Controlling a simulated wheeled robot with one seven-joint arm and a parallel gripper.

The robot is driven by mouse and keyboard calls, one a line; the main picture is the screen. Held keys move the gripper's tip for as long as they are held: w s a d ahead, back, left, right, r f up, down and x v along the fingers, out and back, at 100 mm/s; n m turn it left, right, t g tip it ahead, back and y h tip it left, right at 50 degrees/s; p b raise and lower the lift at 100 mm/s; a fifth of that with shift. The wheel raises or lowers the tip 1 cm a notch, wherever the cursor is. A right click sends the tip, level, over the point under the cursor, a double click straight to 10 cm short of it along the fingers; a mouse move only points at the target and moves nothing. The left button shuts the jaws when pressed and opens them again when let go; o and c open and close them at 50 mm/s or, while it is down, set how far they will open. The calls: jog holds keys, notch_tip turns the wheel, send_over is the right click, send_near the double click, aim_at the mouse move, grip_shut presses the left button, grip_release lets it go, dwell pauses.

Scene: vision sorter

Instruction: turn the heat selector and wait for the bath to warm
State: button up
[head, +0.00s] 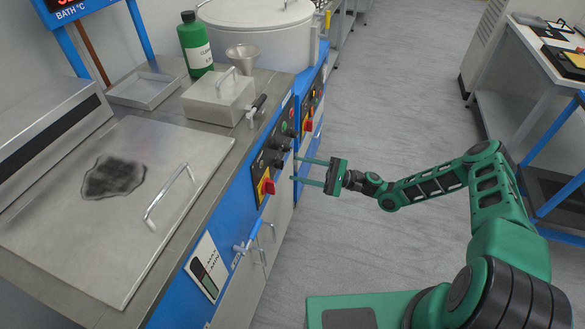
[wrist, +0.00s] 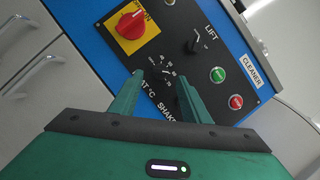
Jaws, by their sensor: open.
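The front control panel (wrist: 190,65) carries a black dial knob (wrist: 153,70) with white scale marks, beside lettering that reads "...AT °C" with its start hidden by a finger. My gripper (wrist: 159,80) is open, its two green fingers on either side of this dial, with no contact that I can make out. In the head view my gripper (head: 295,169) reaches level toward the panel (head: 266,172) from the aisle side. The red readout labelled "BATH °C" (head: 70,5) is cut off at the top, so its value is unreadable. A flat metal lid (head: 150,165) with a handle covers the left of the bench.
A red switch on yellow (wrist: 132,24), a LIFT knob (wrist: 193,45), a green button (wrist: 218,74) and a red button (wrist: 236,102) lie close by. A green bottle (head: 196,45) and a funnel (head: 243,58) stand on the bench. The grey aisle floor (head: 400,100) is clear.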

jog(key=v, duration=0.7)
dwell(0.4)
jog(key=s+d+r+n+g+h, duration=0.2)
jog(key=s+d+r+n+h, duration=0.1)
jog(key=s+d+r+h, duration=0.55)
jog(key=s+d+r+n+g+h, duration=0.2)
jog(key=s+d+r+h, duration=0.4)
jog(key=d+r+h, duration=0.45)
jog(key=s+d+r+t, duration=0.1)
jog(key=s+d+r, duration=0.2)
jog(key=s, duration=0.4)
jog(key=s+d+r+m+h, duration=0.1)
jog(key=s+d+r, duration=0.2)
jog(key=s, duration=0.4)
jog(key=s+d+r+m+t+h, duration=0.1)
jog(key=s+d+r, duration=0.2)
jog(key=s+r, duration=0.2)
jog(key=s, duration=0.2)
jog(key=shift+s+d+r+t, duration=0.3)
jog(key=shift+d+r, duration=0.1)
